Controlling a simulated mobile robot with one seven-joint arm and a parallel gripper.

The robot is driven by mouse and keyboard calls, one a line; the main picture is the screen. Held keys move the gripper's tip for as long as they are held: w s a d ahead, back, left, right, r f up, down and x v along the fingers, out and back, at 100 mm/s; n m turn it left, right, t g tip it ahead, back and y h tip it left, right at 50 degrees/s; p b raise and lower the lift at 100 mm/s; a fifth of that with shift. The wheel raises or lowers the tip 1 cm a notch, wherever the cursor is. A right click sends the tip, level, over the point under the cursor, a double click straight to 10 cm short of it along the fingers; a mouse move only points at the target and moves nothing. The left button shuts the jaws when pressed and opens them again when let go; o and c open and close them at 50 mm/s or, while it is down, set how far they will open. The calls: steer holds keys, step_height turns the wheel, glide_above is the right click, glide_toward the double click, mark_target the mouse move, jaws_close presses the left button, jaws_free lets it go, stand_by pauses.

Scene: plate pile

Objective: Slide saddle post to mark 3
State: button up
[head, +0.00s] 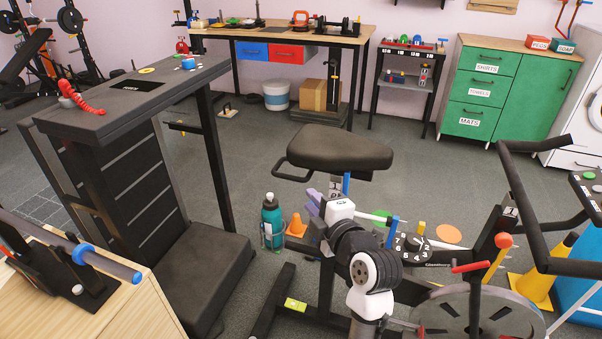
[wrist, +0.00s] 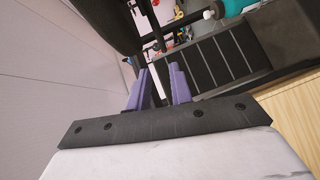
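The exercise bike's black saddle (head: 335,151) sits above its post, part of which shows as a blue piece (head: 346,184) beside a small marked plate (head: 335,188). My arm hides most of the post and its marks, so I cannot read the saddle's setting. My gripper (head: 312,202) is just below and left of the post in the head view. In the wrist view its purple fingers (wrist: 161,82) are apart, with a gap between them. The saddle's dark underside (wrist: 108,25) is at the upper left there, and a pale post-like strip (wrist: 155,62) shows beyond the fingers.
A teal bottle (head: 271,222) and an orange cone (head: 296,226) stand left of my gripper. A numbered dial (head: 412,247) and a handlebar (head: 540,190) are at the right. A black stepped bench (head: 195,275) stands left. Floor behind the saddle is mostly clear.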

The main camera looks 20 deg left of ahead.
mark_target(290, 179)
steer(key=p+x, duration=0.3)
steer(key=x, duration=1)
steer(key=shift+w+a+f+p, duration=0.2)
steer(key=shift+w+p, duration=0.05)
steer(key=shift+p, duration=0.05)
jaws_close()
